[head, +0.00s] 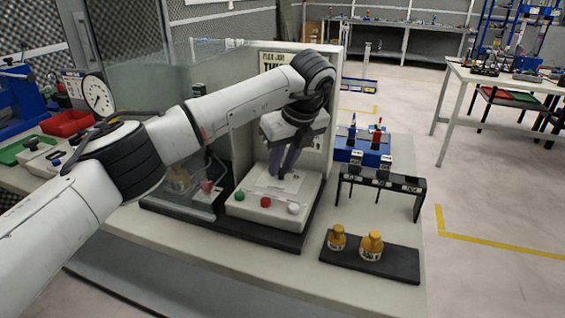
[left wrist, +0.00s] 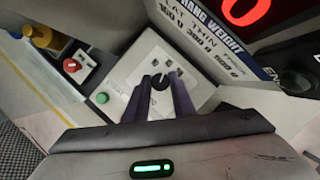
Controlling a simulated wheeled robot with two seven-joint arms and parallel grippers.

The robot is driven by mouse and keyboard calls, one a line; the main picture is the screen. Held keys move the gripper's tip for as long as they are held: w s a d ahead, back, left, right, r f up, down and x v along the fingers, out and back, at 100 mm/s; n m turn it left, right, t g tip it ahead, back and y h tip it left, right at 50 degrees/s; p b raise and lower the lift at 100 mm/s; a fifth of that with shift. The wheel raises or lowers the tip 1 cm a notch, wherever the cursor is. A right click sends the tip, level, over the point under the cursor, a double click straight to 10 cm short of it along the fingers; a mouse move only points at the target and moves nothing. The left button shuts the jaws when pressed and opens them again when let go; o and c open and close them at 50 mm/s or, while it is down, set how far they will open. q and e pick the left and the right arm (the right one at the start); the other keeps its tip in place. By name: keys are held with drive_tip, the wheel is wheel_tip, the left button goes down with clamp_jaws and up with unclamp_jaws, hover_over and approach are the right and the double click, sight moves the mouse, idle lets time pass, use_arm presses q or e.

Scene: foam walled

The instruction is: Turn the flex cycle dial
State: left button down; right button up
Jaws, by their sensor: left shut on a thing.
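The flex cycle dial (left wrist: 160,82) is a small round black knob on the pale top plate of a control box (head: 240,211). In the left wrist view it sits between the fingertips of my left gripper (left wrist: 166,88). My left gripper (head: 283,165) reaches down onto the box in the head view and is shut on the dial. The fingers largely hide the dial there. A green button (head: 239,196), a red button (head: 265,202) and a white knob (head: 293,208) line the box front. My right gripper is not in view.
A clear panel (head: 200,75) stands left of the box, and an upright sign board (head: 330,100) stands behind it. A black rack (head: 385,178) and a dark tray (head: 400,262) with two yellow bottles are to the right. Bare table top lies in front.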

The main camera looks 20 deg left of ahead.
use_arm(q)
drive_tip(key=c, duration=1.5)
unclamp_jaws()
drive_tip(key=v, duration=1)
drive_tip(key=shift+d+r+b, duration=0.1)
drive_tip(key=shift+r+b, duration=0.05)
drive_tip(key=shift+b, duration=0.15)
